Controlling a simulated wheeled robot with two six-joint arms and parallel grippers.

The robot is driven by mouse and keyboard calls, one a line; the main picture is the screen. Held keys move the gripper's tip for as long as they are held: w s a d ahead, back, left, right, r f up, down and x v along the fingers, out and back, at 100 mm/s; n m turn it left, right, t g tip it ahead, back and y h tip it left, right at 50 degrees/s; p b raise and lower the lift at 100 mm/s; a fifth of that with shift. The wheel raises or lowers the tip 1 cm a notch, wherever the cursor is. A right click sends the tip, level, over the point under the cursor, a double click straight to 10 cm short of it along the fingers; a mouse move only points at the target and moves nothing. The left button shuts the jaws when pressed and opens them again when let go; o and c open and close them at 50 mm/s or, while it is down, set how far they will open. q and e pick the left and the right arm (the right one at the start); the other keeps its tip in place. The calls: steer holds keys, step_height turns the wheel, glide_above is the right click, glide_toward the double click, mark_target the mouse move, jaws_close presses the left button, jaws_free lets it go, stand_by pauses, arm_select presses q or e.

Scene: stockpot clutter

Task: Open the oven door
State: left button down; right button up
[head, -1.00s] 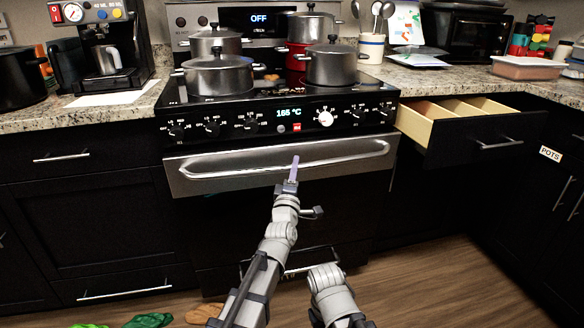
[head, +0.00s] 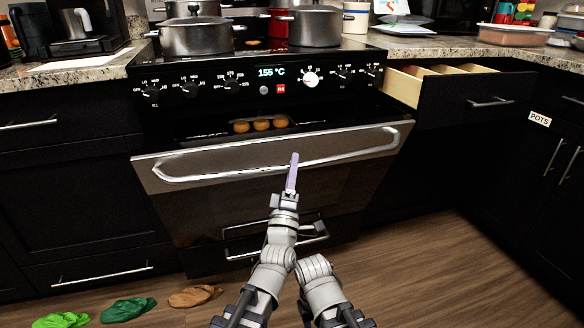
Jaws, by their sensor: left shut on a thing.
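The oven door (head: 190,205) is partly open, its top edge tilted out towards me and leaving a gap below the control panel. Its long steel handle (head: 225,172) runs across the top of the door. My left gripper (head: 293,160) is at the middle of the handle and shut on it; the exact contact of the fingertips is hard to see. Through the gap, several round brown buns (head: 262,125) show inside the oven. Of my right arm only a part shows at the bottom, beside the left; its gripper is not visible.
Pots (head: 196,37) stand on the cooktop above. An open drawer (head: 475,105) juts out right of the oven. Green mitts (head: 128,309) and a brown one (head: 195,296) lie on the floor at the lower left. The floor to the right (head: 440,265) is clear.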

arm_select(q)
steer(key=c, duration=0.7)
jaws_free()
steer(key=shift+f, duration=0.1)
arm_select(e)
steer(key=shift+f, duration=0.1)
